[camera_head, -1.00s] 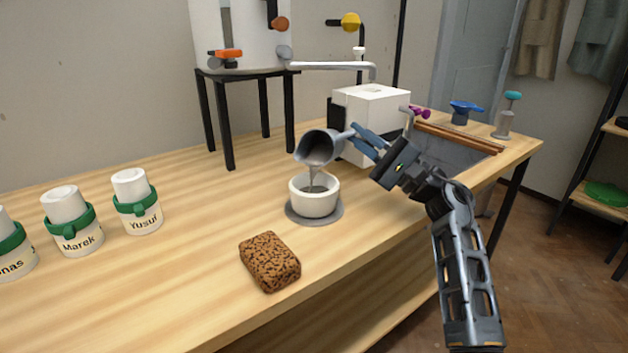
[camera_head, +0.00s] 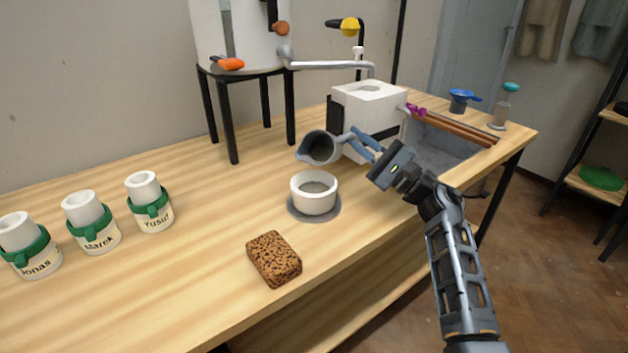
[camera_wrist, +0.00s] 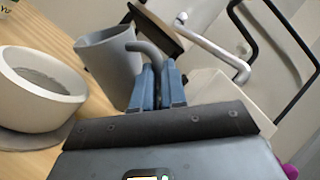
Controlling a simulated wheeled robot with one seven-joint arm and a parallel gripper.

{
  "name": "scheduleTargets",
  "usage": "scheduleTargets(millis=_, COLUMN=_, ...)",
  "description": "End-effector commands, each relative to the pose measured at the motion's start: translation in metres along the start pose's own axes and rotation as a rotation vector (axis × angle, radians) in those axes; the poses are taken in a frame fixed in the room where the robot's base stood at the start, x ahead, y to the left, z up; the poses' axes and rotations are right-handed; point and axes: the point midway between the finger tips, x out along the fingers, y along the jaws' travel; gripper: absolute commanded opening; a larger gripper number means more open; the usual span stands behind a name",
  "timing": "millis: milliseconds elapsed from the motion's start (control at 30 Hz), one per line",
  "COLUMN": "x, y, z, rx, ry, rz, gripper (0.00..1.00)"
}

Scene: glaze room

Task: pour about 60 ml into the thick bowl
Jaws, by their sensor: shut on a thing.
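The thick white bowl (camera_head: 314,195) stands upright on a round grey disc (camera_head: 328,213) on the table. Grey liquid shows inside the bowl. My gripper (camera_head: 362,141) is shut on the handle of a grey jug (camera_head: 318,147). The jug is tilted, its mouth toward the left, and is held above and just behind the bowl. No stream runs from its lip now. In the wrist view the jug (camera_wrist: 110,64) hangs from the blue fingers (camera_wrist: 160,85), and the bowl (camera_wrist: 40,92) is at the left with grey liquid in it. The liquid level in the jug cannot be seen.
A brown sponge-like block (camera_head: 273,259) lies in front of the bowl. Labelled white cups with green bands (camera_head: 150,203) stand at the left. A white box (camera_head: 368,113) stands close behind the jug. A black stand (camera_head: 235,115) carries a large vessel.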

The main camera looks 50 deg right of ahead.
Motion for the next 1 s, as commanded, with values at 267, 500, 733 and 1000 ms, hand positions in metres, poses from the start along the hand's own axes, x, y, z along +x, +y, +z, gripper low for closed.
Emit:
scheduleTargets(millis=267, x=0.0003, y=-0.0005, z=0.0003, rx=-0.001, ry=-0.001, rz=0.000, gripper=0.00)
scheduleTargets(millis=500, x=0.0017, y=-0.0033, z=0.0016, rx=0.014, ry=0.008, rz=0.000, gripper=0.00)
scheduleTargets(millis=733, x=0.0039, y=-0.0072, z=0.0021, rx=0.066, ry=0.036, rz=0.004, gripper=0.00)
scheduleTargets(millis=1000, x=0.0025, y=-0.0038, z=-0.0020, rx=0.201, ry=0.106, rz=0.010, gripper=0.00)
